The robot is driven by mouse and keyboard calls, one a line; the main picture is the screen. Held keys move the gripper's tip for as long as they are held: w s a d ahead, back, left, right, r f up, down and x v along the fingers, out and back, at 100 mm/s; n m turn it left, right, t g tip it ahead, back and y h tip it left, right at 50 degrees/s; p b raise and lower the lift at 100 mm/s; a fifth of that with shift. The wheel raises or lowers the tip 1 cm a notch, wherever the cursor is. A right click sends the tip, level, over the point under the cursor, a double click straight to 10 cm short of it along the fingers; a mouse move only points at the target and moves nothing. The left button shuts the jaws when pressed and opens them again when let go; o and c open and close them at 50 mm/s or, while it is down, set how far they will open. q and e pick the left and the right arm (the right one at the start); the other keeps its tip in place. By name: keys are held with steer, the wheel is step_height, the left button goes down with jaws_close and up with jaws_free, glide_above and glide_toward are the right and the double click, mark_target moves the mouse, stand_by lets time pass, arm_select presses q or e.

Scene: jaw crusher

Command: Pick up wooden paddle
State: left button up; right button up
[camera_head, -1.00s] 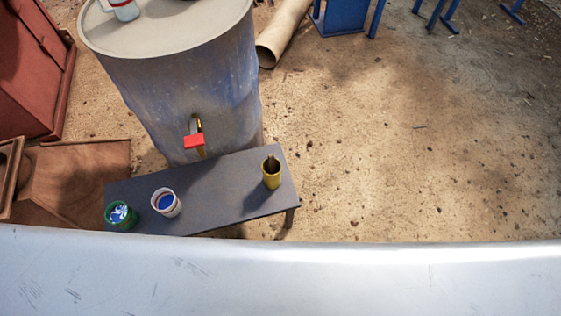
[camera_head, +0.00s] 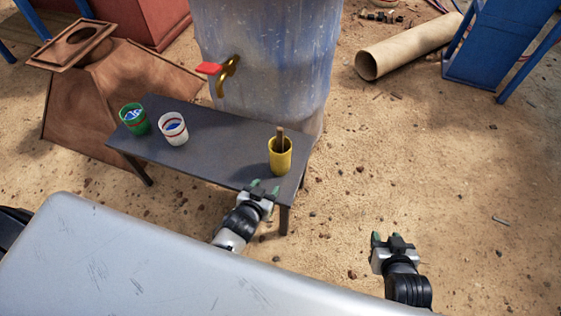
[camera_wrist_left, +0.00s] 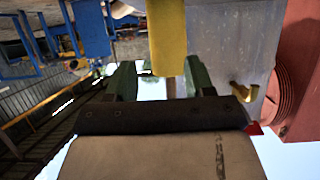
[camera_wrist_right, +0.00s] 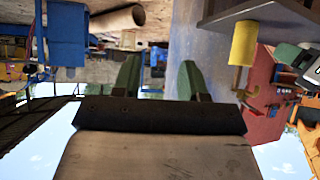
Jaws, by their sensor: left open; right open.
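The wooden paddle (camera_head: 280,140) stands upright in a yellow cup (camera_head: 281,160) near the right end of a dark bench, only its brown upper part showing above the rim. My left gripper (camera_head: 264,187) is open and empty, at the bench's front edge, just in front of the cup. In the left wrist view, which is upside down, the yellow cup (camera_wrist_left: 167,38) appears beyond and between the open fingers. My right gripper (camera_head: 393,239) is open and empty, right of the bench over bare ground. The right wrist view shows the cup (camera_wrist_right: 243,42) and paddle (camera_wrist_right: 239,77) off to one side.
A white cup (camera_head: 172,128) and a green cup (camera_head: 134,118) stand on the bench (camera_head: 215,145) to the left. A blue barrel (camera_head: 265,70) with a red-handled tap (camera_head: 222,72) stands behind it. A cardboard tube (camera_head: 405,48) lies at back right. Ground to the right is mostly clear.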

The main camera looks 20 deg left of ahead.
arm_select(q)
steer(key=w+r+t+b, duration=0.3)
steer(key=w+r+b, duration=0.1)
steer(key=t+b, duration=0.2)
glide_toward(279, 135)
steer(key=w, duration=0.2)
steer(key=shift+n+y, duration=0.3)
steer(key=w, duration=0.4)
steer(key=shift+w+r+b, duration=0.1)
steer(key=shift+w+b, duration=0.05)
steer(key=shift+b, duration=0.25)
steer(key=shift+w, duration=0.85)
steer(key=w+b, duration=0.1)
steer(key=w, duration=0.1)
steer(key=w+b, duration=0.1)
steer(key=w, duration=0.1)
steer(key=shift+d, duration=0.4)
steer(key=shift+w, duration=0.3)
arm_select(e)
step_height(279, 135, up, 22)
steer(key=a+t+y, duration=0.2)
steer(key=t+y, duration=0.2)
steer(key=t, duration=0.9)
steer(key=shift+s+r, duration=0.15)
steer(key=shift+s, duration=0.25)
arm_select(q)
steer(key=shift+c, duration=0.3)
jaws_close()
